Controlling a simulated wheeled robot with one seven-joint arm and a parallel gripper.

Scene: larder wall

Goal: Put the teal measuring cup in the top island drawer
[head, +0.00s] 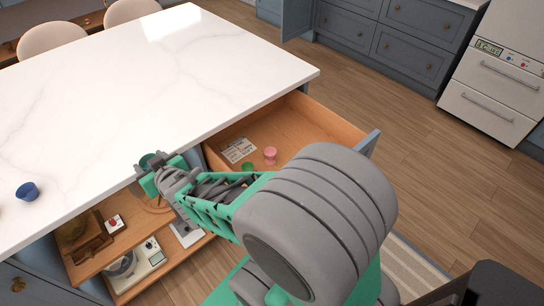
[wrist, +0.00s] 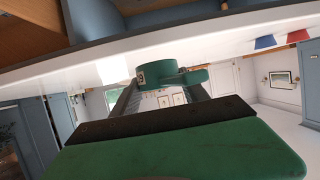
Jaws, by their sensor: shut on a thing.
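My gripper (head: 152,168) is shut on the teal measuring cup (head: 148,159) at the front edge of the island top. The cup shows more clearly in the wrist view (wrist: 156,73), with its short handle toward the right of the picture. In the head view my gripper hides part of the cup, and I cannot tell its exact height. The top island drawer (head: 318,105) is pulled open, to the right of my gripper. Inside it are a pink cup (head: 270,154), a green cup (head: 248,166) and a printed card (head: 238,150).
A blue cup (head: 27,190) stands on the white island top (head: 150,80); the wrist view also shows a red cup (wrist: 298,36). Open shelves (head: 120,245) below hold a scale and other items. My arm covers part of the drawer's front.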

